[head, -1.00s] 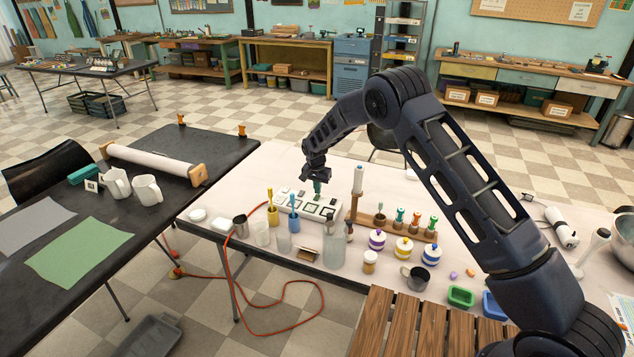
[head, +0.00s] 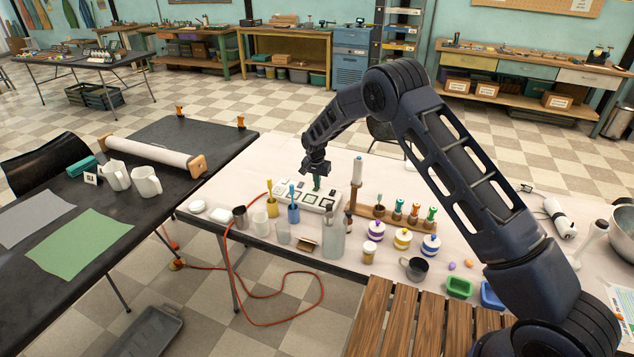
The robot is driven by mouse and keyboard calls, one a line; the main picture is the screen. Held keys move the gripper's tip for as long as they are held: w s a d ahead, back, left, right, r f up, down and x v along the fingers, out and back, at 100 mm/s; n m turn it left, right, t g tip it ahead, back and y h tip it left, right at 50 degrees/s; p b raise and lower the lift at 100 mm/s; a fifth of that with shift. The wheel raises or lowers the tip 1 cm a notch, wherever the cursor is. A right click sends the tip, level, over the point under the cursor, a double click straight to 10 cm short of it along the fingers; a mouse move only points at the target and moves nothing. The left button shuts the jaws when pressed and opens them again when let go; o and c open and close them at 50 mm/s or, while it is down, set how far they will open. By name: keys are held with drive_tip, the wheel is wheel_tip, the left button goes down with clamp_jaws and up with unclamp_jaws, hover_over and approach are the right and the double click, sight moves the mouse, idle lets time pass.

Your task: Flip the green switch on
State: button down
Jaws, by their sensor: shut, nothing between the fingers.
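A white switch panel (head: 329,204) with several dark-framed square switches lies on the pale table, left of the wooden stand. My gripper (head: 317,188) points down over the rear right part of the panel, its fingers shut and empty. A small dark green shape shows at the fingertips. I cannot tell whether it is part of the fingers or of a switch. Contact with the panel cannot be made out. The switch colours and positions are too small to read, and my gripper covers part of the panel.
A blue cup with a brush (head: 293,213) and a yellow-handled brush (head: 270,205) stand in front of the panel. A clear bottle (head: 334,240) and several lidded jars (head: 403,238) crowd the table's front.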

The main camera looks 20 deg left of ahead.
drive_tip(key=shift+s+r, duration=0.1)
drive_tip(key=shift+s, duration=0.65)
wheel_tip(320, 180, up, 14)
drive_tip(key=s, duration=0.1)
drive_tip(key=shift+s, duration=0.35)
idle(0.4)
